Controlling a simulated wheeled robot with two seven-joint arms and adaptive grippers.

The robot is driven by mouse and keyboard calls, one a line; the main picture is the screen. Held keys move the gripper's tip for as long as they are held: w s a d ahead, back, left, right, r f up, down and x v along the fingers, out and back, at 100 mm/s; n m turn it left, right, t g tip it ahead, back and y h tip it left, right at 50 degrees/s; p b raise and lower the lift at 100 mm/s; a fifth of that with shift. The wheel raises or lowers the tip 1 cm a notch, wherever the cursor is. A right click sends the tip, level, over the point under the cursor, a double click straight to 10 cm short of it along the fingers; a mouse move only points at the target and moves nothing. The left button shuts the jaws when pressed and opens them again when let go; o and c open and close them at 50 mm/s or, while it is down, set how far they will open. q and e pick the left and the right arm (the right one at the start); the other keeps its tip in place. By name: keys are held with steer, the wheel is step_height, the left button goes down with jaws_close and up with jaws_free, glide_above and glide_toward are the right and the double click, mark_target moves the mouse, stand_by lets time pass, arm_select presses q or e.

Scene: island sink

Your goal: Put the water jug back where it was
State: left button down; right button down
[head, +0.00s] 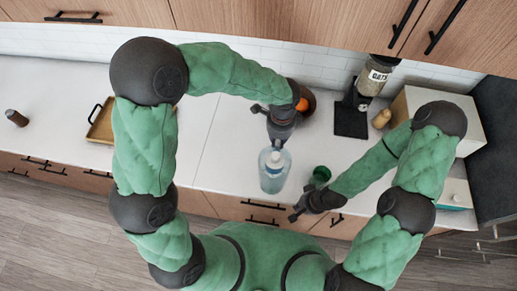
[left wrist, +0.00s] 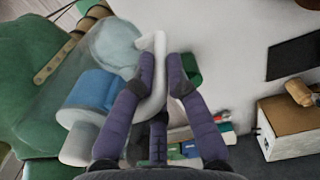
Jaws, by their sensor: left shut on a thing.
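The water jug (head: 272,178) is clear pale blue with a whitish top, near the counter's front edge in the head view. My left gripper (head: 277,143) reaches it from behind and is shut on it. In the left wrist view, the fingers (left wrist: 164,62) close on the jug's white handle (left wrist: 159,48), with the bluish body (left wrist: 95,92) to the left. I cannot tell whether the jug's base touches the counter. My right gripper (head: 303,209) is low by the front edge, beside a green cup (head: 320,175); its finger opening is unclear.
The white counter (head: 235,135) has free room left of the jug. A wooden tray (head: 102,122) and dark bottle (head: 17,118) stand further left. At the back right are an oats dispenser (head: 373,78) with a black base, a pear-shaped item (head: 381,118) and a white box (head: 440,98).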

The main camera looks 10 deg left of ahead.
arm_select(q)
steer(key=w+a+f+p, duration=0.3)
steer(key=w+a+f, duration=0.4)
steer(key=w+f, duration=0.4)
steer(key=shift+a+f, duration=0.3)
steer(key=shift+f, duration=0.6)
steer(key=c, duration=1.2)
jaws_free()
steer(key=shift+f, duration=0.1)
steer(key=shift+c, duration=0.2)
steer(key=shift+p, duration=0.3)
